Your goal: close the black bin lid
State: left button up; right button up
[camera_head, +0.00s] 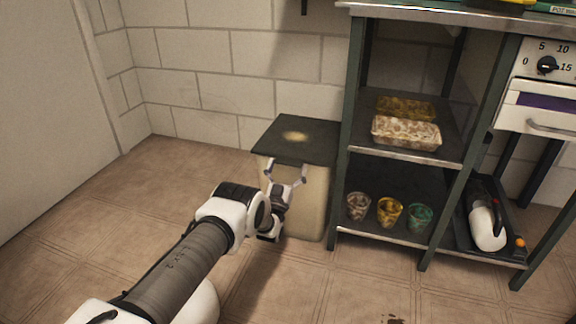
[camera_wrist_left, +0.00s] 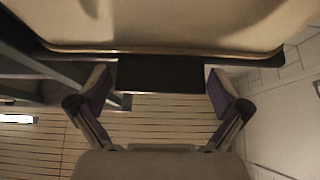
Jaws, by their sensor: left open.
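The black bin lid (camera_head: 318,133) lies flat, or nearly so, over the top of the cream bin (camera_head: 312,205), with a pale round patch on it. I cannot tell whether a thin gap is left under it. My left gripper (camera_head: 286,170) is open at the bin's front, just below the lid's front edge. In the left wrist view, the open fingers (camera_wrist_left: 160,92) stand apart on either side of a dark piece, close to the bin's cream surface (camera_wrist_left: 190,25). Contact cannot be made out. My right gripper is not in view.
A dark green metal shelf unit (camera_head: 342,180) stands close at the bin's right, holding two speckled trays, several small cups (camera_head: 389,212) and a handheld vacuum (camera_head: 487,225). A white block wall (camera_head: 230,50) is behind. The tiled floor left of the bin is clear.

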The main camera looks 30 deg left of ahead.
pick_arm(q)
jog(key=v, duration=1.2)
jog(key=shift+f, duration=0.15)
